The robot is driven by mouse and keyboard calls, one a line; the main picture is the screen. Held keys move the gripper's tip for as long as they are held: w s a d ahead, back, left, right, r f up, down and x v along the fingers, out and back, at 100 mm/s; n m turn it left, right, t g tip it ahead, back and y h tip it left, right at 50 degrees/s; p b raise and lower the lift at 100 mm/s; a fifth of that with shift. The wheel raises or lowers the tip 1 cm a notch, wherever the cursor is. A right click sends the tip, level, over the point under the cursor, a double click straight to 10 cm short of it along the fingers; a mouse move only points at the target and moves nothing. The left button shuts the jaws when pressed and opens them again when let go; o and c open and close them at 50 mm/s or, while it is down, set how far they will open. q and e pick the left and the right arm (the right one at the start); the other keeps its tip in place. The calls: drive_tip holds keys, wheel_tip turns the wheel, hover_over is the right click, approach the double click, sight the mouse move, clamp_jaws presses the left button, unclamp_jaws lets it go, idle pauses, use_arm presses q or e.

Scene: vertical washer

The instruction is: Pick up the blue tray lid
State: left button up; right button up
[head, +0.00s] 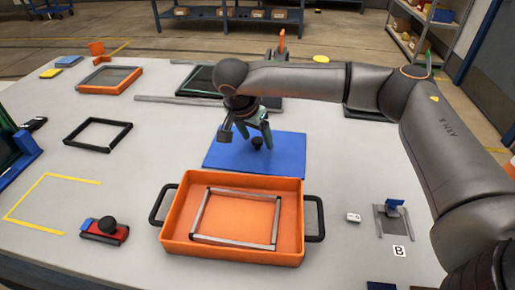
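The blue tray lid (286,152) is a flat blue panel with a small dark knob (257,143) near its middle. It lies on the pale table behind the orange tray. My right gripper (247,138) reaches in from the right and points down over the lid, close to the knob. Its fingers are spread apart, with no object seen between them, and the knob shows just at or below the fingertips. I cannot tell whether a finger touches the knob. The arm hides no large part of the lid. My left gripper is not in view.
The orange tray (178,222) with black side handles holds a grey metal frame (236,242). A red and blue block with a black knob (104,229) stands to its left. A black frame (98,134) and an orange-rimmed tray (110,79) lie farther left.

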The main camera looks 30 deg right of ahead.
clamp_jaws()
idle(0.4)
drive_tip(key=shift+r, duration=0.2)
